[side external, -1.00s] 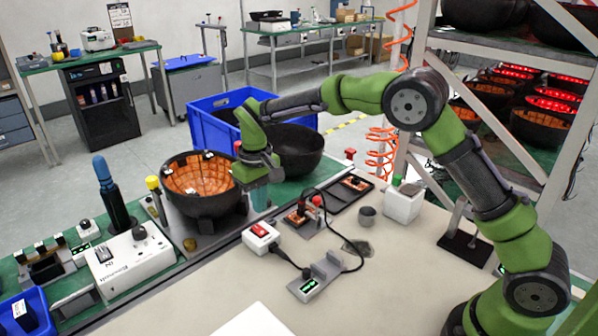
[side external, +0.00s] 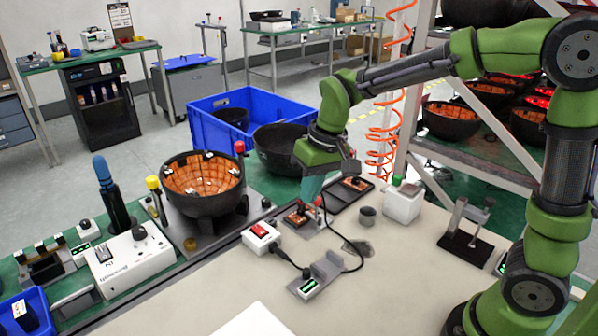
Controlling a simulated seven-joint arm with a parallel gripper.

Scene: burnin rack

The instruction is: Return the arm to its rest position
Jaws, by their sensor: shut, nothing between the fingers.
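My gripper (side external: 310,190) hangs at the end of my green and grey arm in the side external view. It points down above the bench, over the small board with the orange part (side external: 297,217) and beside the black tray (side external: 345,196). The fingers are shut and hold nothing. Their tips are partly hard to make out against the items below, and I cannot tell how high they are above the board.
A black bowl with orange inner panels (side external: 203,184) sits in a fixture to the left. An empty black bowl (side external: 277,150) stands behind my gripper, by a blue crate (side external: 205,125).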

